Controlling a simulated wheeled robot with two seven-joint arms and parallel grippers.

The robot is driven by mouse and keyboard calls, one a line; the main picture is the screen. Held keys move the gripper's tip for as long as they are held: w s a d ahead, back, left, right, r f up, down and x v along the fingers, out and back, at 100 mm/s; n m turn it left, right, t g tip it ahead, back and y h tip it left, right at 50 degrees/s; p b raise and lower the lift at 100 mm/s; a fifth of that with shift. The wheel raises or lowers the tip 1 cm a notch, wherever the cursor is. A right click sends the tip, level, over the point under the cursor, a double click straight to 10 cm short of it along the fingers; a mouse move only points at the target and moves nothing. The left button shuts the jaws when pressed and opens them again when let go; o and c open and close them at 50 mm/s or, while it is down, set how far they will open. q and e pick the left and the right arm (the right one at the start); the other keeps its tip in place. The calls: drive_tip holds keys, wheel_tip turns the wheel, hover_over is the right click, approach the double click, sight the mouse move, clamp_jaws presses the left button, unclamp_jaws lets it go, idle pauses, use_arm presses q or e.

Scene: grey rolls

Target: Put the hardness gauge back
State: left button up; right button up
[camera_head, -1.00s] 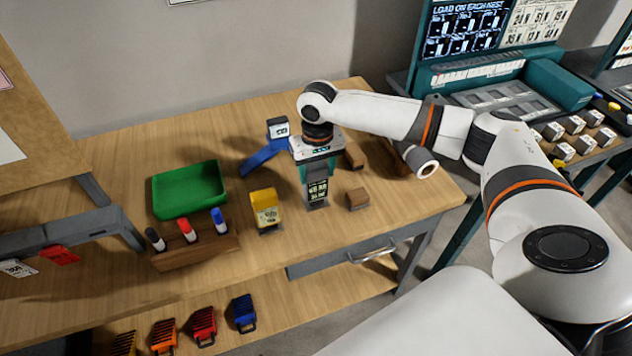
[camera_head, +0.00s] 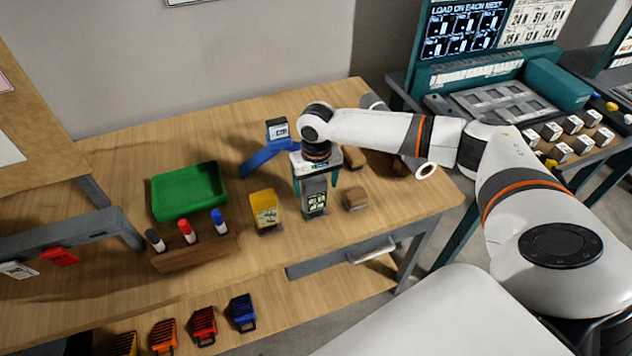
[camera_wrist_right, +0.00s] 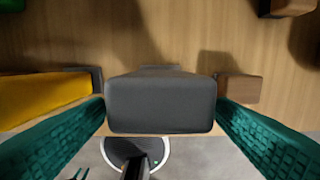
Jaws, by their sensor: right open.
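A grey block-shaped gauge (camera_head: 315,197) with a printed label stands upright on the wooden bench (camera_head: 262,262), between a yellow device (camera_head: 265,209) and a small brown block (camera_head: 355,199). I take it for the hardness gauge, but its label is too small to read. My right gripper (camera_head: 316,178) is just above and around it, with teal fingers spread open. In the right wrist view the grey top of the gauge (camera_wrist_right: 160,104) sits between the open fingers; whether they touch it is unclear. My left gripper is not in view.
A green tray (camera_head: 188,190) and a wooden marker rack (camera_head: 195,252) are to the left. A blue stand with a small display (camera_head: 272,147) is behind. Brown blocks lie close to the right. The bench front is clear, above a drawer (camera_head: 370,252).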

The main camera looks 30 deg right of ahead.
wheel_tip(320, 180, up, 12)
drive_tip(key=b, duration=0.2)
drive_tip(key=shift+s, duration=0.15)
drive_tip(key=shift+r, duration=0.1)
idle(0.4)
